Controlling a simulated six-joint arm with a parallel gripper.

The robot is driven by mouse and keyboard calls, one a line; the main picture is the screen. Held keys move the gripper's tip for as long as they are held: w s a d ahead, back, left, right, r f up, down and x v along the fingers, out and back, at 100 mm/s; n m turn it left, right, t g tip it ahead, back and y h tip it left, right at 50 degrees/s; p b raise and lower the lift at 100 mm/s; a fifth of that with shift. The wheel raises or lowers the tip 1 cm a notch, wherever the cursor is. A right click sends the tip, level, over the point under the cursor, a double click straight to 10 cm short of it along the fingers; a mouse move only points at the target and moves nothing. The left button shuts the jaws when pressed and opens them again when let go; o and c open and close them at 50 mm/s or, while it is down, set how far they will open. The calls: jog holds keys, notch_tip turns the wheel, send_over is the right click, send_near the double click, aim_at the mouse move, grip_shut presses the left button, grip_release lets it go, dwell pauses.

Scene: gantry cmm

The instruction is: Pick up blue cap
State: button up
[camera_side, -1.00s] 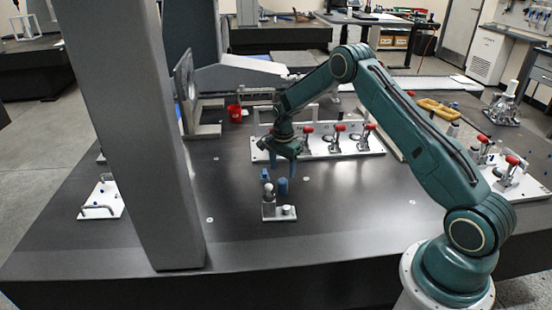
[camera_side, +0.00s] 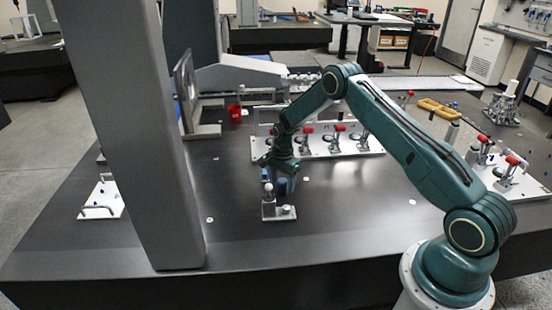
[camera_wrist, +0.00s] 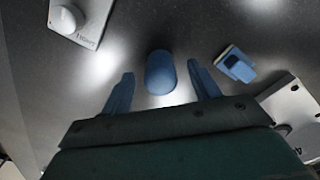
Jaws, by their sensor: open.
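The blue cap is a short upright blue cylinder; it stands on the dark table in the wrist view (camera_wrist: 160,73). In the side view the cap (camera_side: 282,187) is partly hidden by my gripper (camera_side: 281,181), just behind a small white block. In the wrist view my gripper (camera_wrist: 161,76) is open, with one blue finger on each side of the cap. Gaps show between the cap and both fingers. I cannot tell exactly how far down the fingertips reach along the cap.
A small blue-and-white piece (camera_wrist: 236,66) lies right of the fingers in the wrist view. A white plate with red-handled clamps (camera_side: 320,153) is behind. A grey column (camera_side: 140,150) stands left.

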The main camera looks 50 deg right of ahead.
aim_at(282, 181)
dwell(0.5)
jog(key=c, duration=1)
jog(key=shift+r, duration=0.15)
jog(key=shift+c, duration=0.2)
notch_tip(282, 181, up, 20)
jog(key=shift+f, duration=0.2)
jog(key=shift+a, duration=0.1)
jog(key=s+a+f, duration=0.1)
jog(key=s+a, duration=0.2)
jog(key=a, duration=0.8)
jog(key=shift+s+a+f, duration=0.3)
jog(key=shift+s+a, duration=0.05)
jog(key=shift+s, duration=0.05)
